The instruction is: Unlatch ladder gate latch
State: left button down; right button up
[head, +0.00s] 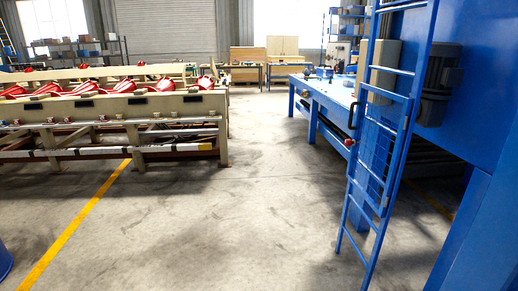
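A blue ladder (345,232) stands at the right, against a large blue machine. A blue gate panel with mesh (377,160) covers the ladder's middle rungs and looks closed. A black curved handle (352,117) shows at the gate's left edge. I cannot tell whether it belongs to the gate or is the latch. A small red knob (348,143) lies just below it. The latch itself is too small to make out for certain. Neither of my grippers is in view.
Open concrete floor (240,200) lies ahead, with a yellow line (82,222) at the left. A beige conveyor frame (110,105) with red parts stands at left. A long blue table (325,93) stands behind the ladder. A blue round object (4,262) is at bottom left.

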aim_at(347, 142)
jog(key=i, duration=1.6)
